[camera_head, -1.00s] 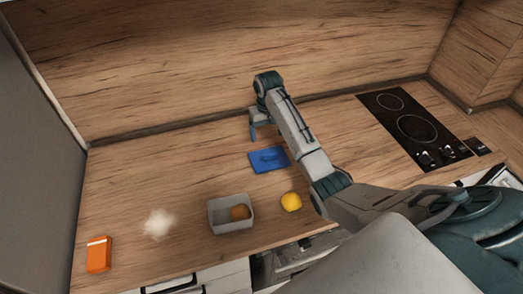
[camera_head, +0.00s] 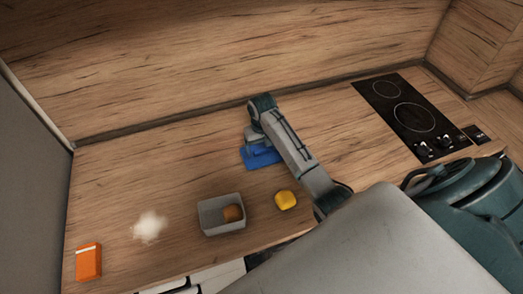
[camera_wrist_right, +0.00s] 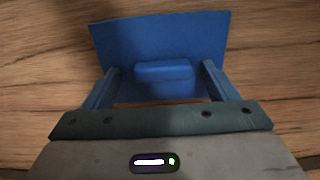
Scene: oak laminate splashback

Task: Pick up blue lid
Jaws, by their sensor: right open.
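The blue lid (camera_head: 262,161) lies flat on the wooden counter, partly hidden by my right gripper in the head view. In the right wrist view the lid (camera_wrist_right: 160,40) has a raised block handle (camera_wrist_right: 163,78) in its middle. My right gripper (camera_wrist_right: 160,82) is open, with one blue finger on each side of the handle and a gap to it on both sides. In the head view my right gripper (camera_head: 258,146) is over the lid, its fingertips hard to make out. My left gripper is not in view.
A grey container (camera_head: 221,226) with a brown round item (camera_head: 232,213) stands in front of the lid. A yellow object (camera_head: 286,200), an orange box (camera_head: 88,262) and a whitish patch (camera_head: 150,226) are on the counter. A black cooktop (camera_head: 412,115) is at the right.

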